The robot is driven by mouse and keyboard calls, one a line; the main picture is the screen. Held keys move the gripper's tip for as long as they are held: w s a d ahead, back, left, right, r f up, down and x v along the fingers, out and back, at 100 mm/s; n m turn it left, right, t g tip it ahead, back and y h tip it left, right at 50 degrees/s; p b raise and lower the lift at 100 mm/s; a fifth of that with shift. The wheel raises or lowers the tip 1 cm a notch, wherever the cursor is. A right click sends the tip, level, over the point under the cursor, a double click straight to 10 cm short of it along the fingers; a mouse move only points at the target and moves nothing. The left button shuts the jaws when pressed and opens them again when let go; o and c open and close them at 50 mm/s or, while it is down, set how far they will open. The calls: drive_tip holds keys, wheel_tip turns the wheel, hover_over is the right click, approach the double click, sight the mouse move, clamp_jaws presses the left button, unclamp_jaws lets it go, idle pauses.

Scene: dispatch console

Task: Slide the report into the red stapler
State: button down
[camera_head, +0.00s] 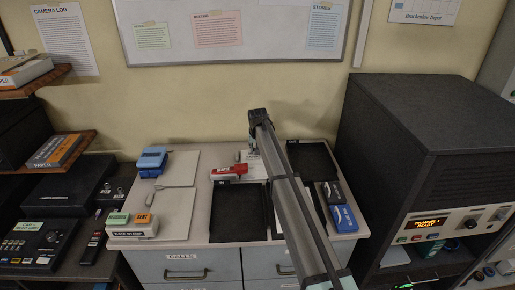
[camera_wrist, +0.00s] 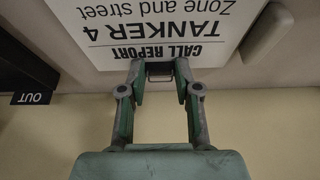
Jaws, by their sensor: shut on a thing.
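The report (camera_wrist: 150,30) is a white sheet with the words CALL REPORT and TANKER 4, upside down in the wrist view. In the head view the report (camera_head: 256,171) shows only in part beside my arm. My gripper (camera_wrist: 159,72) is shut on the report's near edge, where a small dark tab shows between the fingertips. The red stapler (camera_head: 229,171) lies on the cabinet top in the head view, just left of the report. My arm hides most of the gripper there. Whether the report touches the stapler cannot be told.
Black trays (camera_head: 236,222) lie in front of the stapler and at the back right (camera_head: 312,158). A blue punch-like device (camera_head: 151,158) and a date stamp (camera_head: 133,220) stand left. Blue and black boxes (camera_head: 342,218) stand right. A dark console (camera_head: 425,130) rises at the right.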

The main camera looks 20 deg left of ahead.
drive_tip(key=shift+s+a, duration=0.25)
drive_tip(key=shift+a, duration=0.2)
idle(1.3)
drive_tip(key=c, duration=0.7)
unclamp_jaws()
drive_tip(key=shift+c, duration=0.2)
drive_tip(key=shift+o, duration=0.3)
drive_tip(key=o, duration=0.5)
drive_tip(key=shift+r+p, duration=0.8)
drive_tip(key=shift+r, duration=2.65)
